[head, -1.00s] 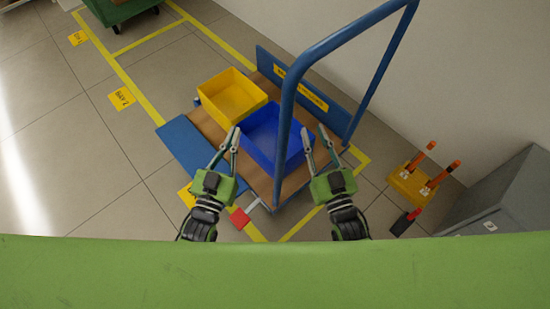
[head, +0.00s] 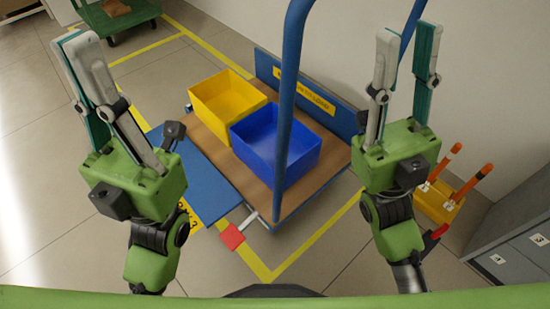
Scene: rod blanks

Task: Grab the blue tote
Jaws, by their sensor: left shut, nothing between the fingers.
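The blue tote (head: 262,160) is an open, empty box on the brown deck of a cart, in the middle of the head view. A yellow tote (head: 221,111) stands just behind and left of it. My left gripper (head: 76,38) is raised at the left, apart from the blue tote, shut and empty. My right gripper (head: 407,36) is raised at the right, its fingers apart with nothing between them. The cart's blue handle post passes in front of the blue tote and hides part of it.
The cart (head: 245,182) has a blue handle (head: 288,80), a blue end panel (head: 335,112) and a red pedal (head: 232,237). A yellow stand with orange-topped posts (head: 433,208) and a grey cabinet (head: 510,235) are at the right. A green cart (head: 125,22) stands far left.

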